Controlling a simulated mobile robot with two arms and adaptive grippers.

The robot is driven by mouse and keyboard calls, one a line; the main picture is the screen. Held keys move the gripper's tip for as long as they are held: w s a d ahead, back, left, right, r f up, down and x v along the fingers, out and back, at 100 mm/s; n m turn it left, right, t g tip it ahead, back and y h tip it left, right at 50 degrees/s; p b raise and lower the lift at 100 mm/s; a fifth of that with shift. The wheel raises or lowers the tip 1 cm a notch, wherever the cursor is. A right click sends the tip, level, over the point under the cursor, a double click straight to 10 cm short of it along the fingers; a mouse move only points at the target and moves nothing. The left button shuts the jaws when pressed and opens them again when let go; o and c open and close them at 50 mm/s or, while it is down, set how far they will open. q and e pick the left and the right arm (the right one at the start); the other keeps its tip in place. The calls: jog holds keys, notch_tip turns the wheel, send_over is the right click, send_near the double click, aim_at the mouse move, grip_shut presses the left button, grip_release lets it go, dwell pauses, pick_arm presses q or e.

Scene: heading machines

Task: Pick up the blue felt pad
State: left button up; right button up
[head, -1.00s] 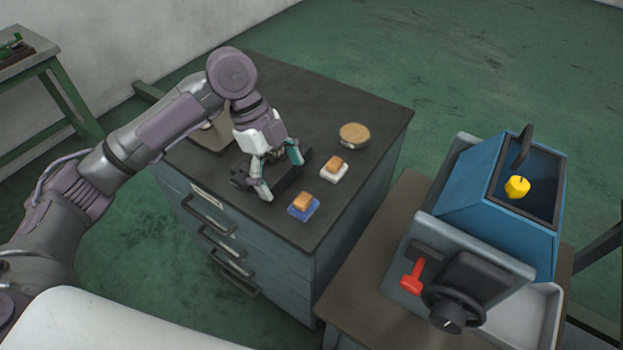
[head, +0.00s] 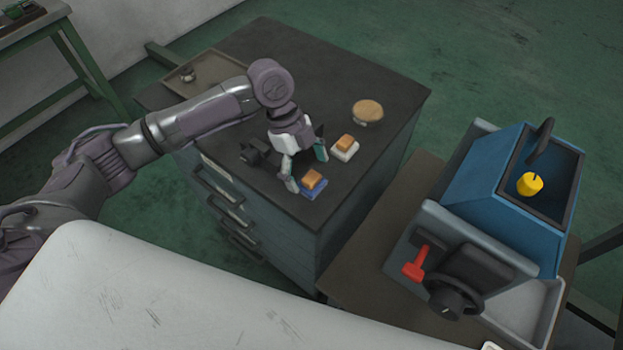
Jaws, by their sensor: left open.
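The blue felt pad (head: 311,193) lies on the dark top of the drawer cabinet, near its front edge. An orange-brown block (head: 313,179) sits on top of it. My left gripper (head: 307,172) is open, fingers pointing down, just above and behind the blue pad. One fingertip is close to the pad's left side; I cannot tell if it touches. The other finger is to the right, between the blue pad and a white pad (head: 344,155) that carries a similar block (head: 346,142). My right gripper is not in view.
A round tan-topped item (head: 367,111) stands farther back on the cabinet (head: 395,88). A black object (head: 258,153) lies left of my gripper, and a tray (head: 205,72) is at the back left. A blue machine (head: 500,190) with a red lever (head: 415,265) stands at right.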

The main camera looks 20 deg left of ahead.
aim_at(310, 176)
pick_arm(q)
jog(key=shift+x, duration=1.15)
jog(key=shift+w+d+f, duration=0.1)
jog(key=shift+f, duration=0.35)
jog(key=c, duration=1.1)
jog(key=shift+c, duration=0.2)
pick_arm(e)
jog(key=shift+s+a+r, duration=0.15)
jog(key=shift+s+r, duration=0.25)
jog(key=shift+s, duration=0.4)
